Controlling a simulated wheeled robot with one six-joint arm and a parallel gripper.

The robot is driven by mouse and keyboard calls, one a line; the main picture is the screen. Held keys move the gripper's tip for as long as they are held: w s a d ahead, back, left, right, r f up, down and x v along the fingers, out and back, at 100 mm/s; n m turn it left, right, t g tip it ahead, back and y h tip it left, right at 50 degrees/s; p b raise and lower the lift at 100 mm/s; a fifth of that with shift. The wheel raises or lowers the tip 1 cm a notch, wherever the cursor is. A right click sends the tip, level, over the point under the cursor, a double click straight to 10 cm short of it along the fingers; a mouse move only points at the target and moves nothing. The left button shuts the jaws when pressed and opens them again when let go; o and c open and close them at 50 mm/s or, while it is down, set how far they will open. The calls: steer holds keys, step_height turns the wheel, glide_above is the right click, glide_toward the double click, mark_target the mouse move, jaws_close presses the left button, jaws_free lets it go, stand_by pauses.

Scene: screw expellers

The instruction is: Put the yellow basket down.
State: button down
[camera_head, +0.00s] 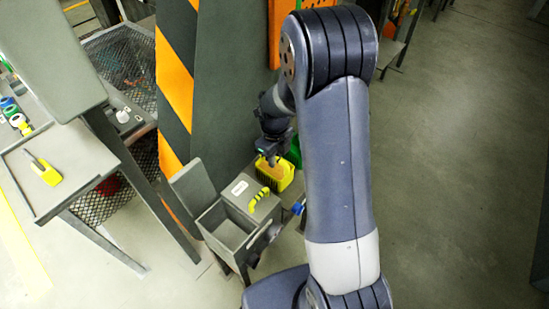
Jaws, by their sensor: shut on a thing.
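The yellow basket (281,176) is small, with slotted sides, and brownish contents show inside it. My gripper (270,160) is at the basket's upper rim and is shut on it. The fingertips are small and partly hidden by the basket and its contents. The basket is just behind a grey box-shaped machine, over a narrow grey surface. I cannot tell whether its bottom touches that surface.
The grey machine (232,226) has an open bin, a raised lid and a yellow handle (259,198). A green container (295,152) is right beside the basket. An orange-and-black striped panel (174,75) stands behind. A side table (50,165) is at left. Floor at right is clear.

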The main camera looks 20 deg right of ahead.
steer(key=shift+f, duration=0.25)
steer(key=c, duration=1.4)
jaws_free()
steer(key=shift+c, duration=0.2)
steer(key=shift+r, duration=0.2)
step_height(320, 180, up, 12)
steer(key=p, duration=0.1)
